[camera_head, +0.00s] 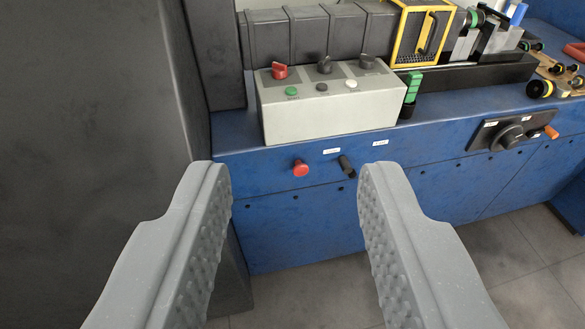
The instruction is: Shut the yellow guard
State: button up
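The yellow guard (399,35) is at the top of the view, right of centre.
A light grey control box (332,115) with knobs and buttons stands on the blue bench (440,170). A red knob (301,168) and a black knob (347,166) stick out of the bench front. A tall dark panel (90,120) fills the left side.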

aim_at(430, 15)
jog(key=z, duration=0.05)
jog(key=i, duration=0.95)
jog(key=u, duration=1.05)
jog(key=k, duration=1.75)
jog(key=z, duration=0.6)
jog(key=i, duration=1)
jog(key=u, duration=0.05)
